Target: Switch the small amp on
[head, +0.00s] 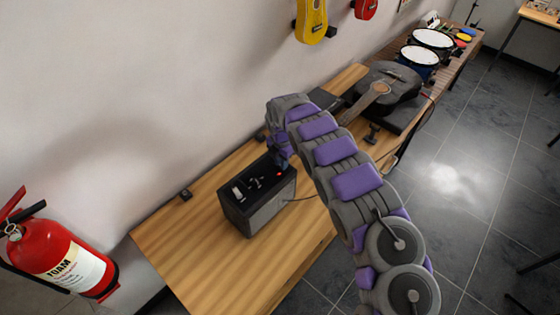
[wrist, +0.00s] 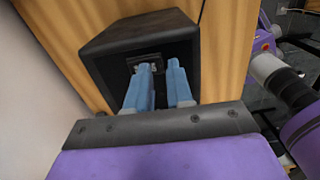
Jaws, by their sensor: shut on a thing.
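The small amp (head: 262,210) is a black box with a grey front, upright on the wooden table. It also shows in the wrist view as a dark box (wrist: 110,55). Its top carries light-coloured fittings and a small red spot (head: 279,174). My gripper (head: 281,163) reaches down to the far right end of the amp's top. In the wrist view my gripper's blue fingers (wrist: 161,67) are at a small metallic fitting (wrist: 143,59) on a dark plate, closed on it. The fingers partly hide this fitting.
The wooden table (head: 180,240) is clear left of the amp, except for a small black object (head: 186,195) near the wall. A dark guitar (head: 385,90) and drums (head: 420,55) lie farther back. A red fire extinguisher (head: 60,255) is at left.

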